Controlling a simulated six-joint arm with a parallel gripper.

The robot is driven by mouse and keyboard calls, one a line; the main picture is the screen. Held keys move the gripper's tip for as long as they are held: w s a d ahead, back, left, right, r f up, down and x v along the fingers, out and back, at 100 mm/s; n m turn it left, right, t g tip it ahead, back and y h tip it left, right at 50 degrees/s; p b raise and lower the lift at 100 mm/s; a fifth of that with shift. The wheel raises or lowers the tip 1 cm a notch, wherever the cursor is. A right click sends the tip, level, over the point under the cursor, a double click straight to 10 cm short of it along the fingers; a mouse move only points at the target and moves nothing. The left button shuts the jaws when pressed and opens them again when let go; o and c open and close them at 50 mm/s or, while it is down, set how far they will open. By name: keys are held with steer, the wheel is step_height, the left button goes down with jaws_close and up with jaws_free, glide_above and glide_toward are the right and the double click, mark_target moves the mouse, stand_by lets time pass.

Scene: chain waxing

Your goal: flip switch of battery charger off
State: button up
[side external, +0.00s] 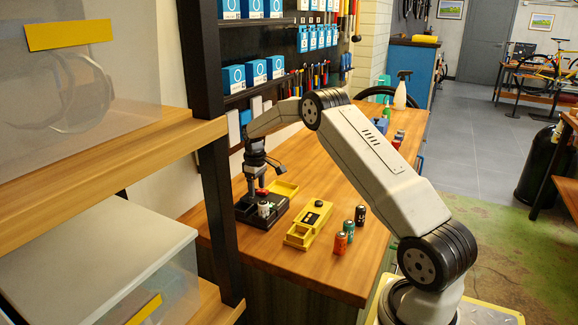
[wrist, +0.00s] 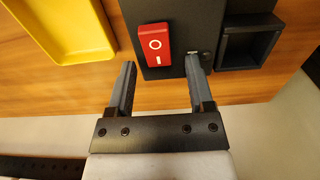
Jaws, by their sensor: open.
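The battery charger is a black block on the wooden bench in the side view (side external: 247,213), and its dark top shows in the wrist view (wrist: 211,28). Its red rocker switch (wrist: 154,46) has a white O and a white I. My gripper (wrist: 160,66) is open and empty. The switch shows between and beyond the two fingertips, closer to the left one; I cannot tell whether either touches it. In the side view my gripper (side external: 257,178) points down just above the charger, partly hiding it.
A yellow tray (side external: 284,188) lies close beside the charger, also in the wrist view (wrist: 62,55). A yellow device (side external: 308,226) and upright batteries (side external: 340,243) stand on the bench to the right. A dark shelf post (side external: 218,210) stands left. Bare bench lies between.

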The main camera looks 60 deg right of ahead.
jaws_close()
steer(key=shift+s+t, duration=0.1)
steer(key=shift+t, duration=0.2)
steer(key=shift+s+r+t, duration=0.15)
steer(key=shift+t, duration=0.75)
steer(key=shift+s+r+t, duration=0.1)
steer(key=shift+r+t, duration=0.05)
steer(key=shift+t, duration=0.75)
jaws_free()
steer(key=shift+r, duration=0.1)
